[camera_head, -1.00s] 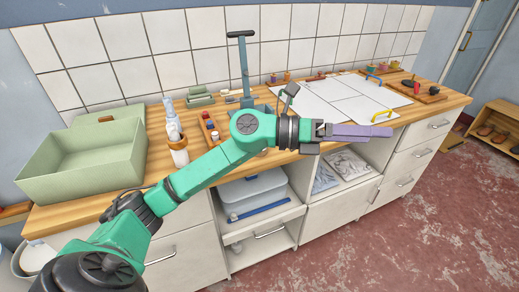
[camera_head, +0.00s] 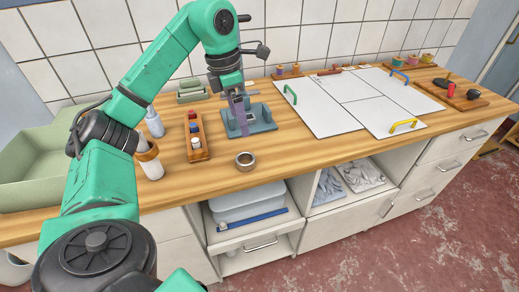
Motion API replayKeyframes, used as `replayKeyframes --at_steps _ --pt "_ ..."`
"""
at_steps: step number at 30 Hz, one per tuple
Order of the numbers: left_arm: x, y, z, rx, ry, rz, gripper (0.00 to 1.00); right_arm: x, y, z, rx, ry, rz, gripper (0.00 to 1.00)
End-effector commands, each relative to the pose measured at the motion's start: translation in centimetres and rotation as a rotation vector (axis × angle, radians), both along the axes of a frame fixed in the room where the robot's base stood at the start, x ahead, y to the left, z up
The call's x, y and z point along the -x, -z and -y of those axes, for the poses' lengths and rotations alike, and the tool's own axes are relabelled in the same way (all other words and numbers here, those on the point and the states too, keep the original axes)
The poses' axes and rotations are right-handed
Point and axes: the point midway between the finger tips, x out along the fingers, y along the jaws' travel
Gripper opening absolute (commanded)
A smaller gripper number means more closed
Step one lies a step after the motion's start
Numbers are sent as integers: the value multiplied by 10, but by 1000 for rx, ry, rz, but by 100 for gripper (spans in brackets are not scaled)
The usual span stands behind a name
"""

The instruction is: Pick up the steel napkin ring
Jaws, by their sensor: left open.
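The steel napkin ring (camera_head: 245,160) lies on the wooden worktop near its front edge, a short, grey, round band. My left gripper (camera_head: 242,122) points down with its purple fingers, behind the ring and apart from it in the picture. It is open, though its fingers overlap in this view. It appears in front of a blue-grey stand (camera_head: 263,120), and I cannot tell how near it is to that stand. My right gripper is not in view.
Left of the ring stand a wooden tray with small bottles (camera_head: 197,138) and a white bottle with a brown collar (camera_head: 150,164). White boards with coloured handles (camera_head: 345,101) lie to the right. The worktop right of the ring is clear. A green box (camera_head: 35,165) stands far left.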

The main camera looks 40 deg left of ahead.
Motion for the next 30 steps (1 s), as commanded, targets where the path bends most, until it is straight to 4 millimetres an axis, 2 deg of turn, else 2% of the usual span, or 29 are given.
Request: replayKeyframes --at_steps 1,3,6,10,13,18,21,26,27,29,30 --pt "-1 21 2 2 3 -4 100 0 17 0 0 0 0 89" --pt "-3 43 4 2 3 -5 100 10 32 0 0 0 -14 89" --pt "-6 67 6 3 3 -3 100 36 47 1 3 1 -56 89" --pt "-8 81 7 2 3 -4 100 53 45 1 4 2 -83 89" --pt "-9 93 8 2 3 -4 100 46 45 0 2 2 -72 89" --pt "-13 125 12 2 4 -4 100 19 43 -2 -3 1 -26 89" --pt "-15 134 12 2 2 -1 100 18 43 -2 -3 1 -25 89" --pt "-15 135 12 2 3 1 100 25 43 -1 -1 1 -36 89" --pt "-15 135 12 2 3 1 96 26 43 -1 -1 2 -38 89" --pt "-15 135 12 3 3 0 73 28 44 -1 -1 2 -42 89" --pt "-15 135 12 3 3 0 58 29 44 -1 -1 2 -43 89"
